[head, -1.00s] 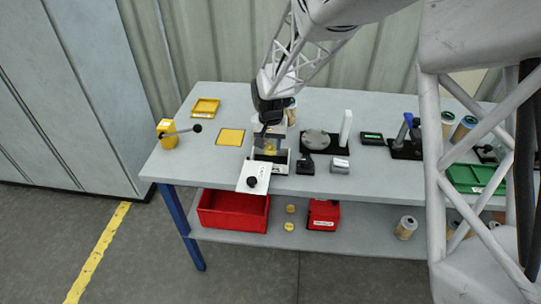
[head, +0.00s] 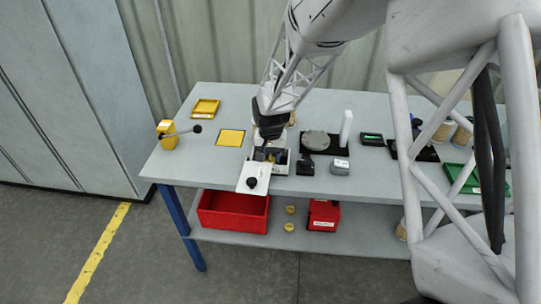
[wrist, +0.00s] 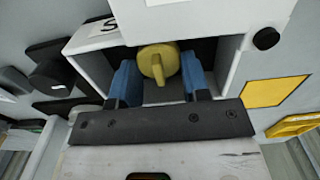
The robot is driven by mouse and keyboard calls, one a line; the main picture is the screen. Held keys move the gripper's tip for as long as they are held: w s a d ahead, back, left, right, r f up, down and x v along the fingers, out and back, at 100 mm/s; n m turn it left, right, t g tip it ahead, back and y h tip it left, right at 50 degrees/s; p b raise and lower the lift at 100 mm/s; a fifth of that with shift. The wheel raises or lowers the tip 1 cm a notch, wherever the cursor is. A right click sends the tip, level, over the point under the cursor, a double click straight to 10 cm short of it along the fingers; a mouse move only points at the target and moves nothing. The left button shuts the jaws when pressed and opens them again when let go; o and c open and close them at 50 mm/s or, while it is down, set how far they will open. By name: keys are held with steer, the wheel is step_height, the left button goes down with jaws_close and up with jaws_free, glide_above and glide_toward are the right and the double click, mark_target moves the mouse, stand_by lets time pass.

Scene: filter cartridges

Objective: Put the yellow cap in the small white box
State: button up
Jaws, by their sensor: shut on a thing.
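The yellow cap (wrist: 158,62) is between the two blue fingers of my gripper (wrist: 158,80) in the wrist view, and they are shut on it. The small white box (wrist: 228,62) has its walls around the fingers and the cap, with a dark interior. In the head view my gripper (head: 264,153) points down into the open top of the white box (head: 279,171). The cap is mostly hidden there. Whether the cap touches the box floor I cannot tell.
A white plate with a black knob (head: 252,182) juts from the box's front. A yellow mat (head: 230,138) lies left. Red bins (head: 232,222) and yellow round pieces sit on the lower shelf.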

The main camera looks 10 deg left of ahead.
mark_target(271, 155)
steer(key=shift+f, duration=0.15)
steer(key=o, duration=0.9)
step_height(271, 155, up, 12)
steer(key=shift+r, duration=0.2)
stand_by(0.4)
stand_by(0.4)
stand_by(0.3)
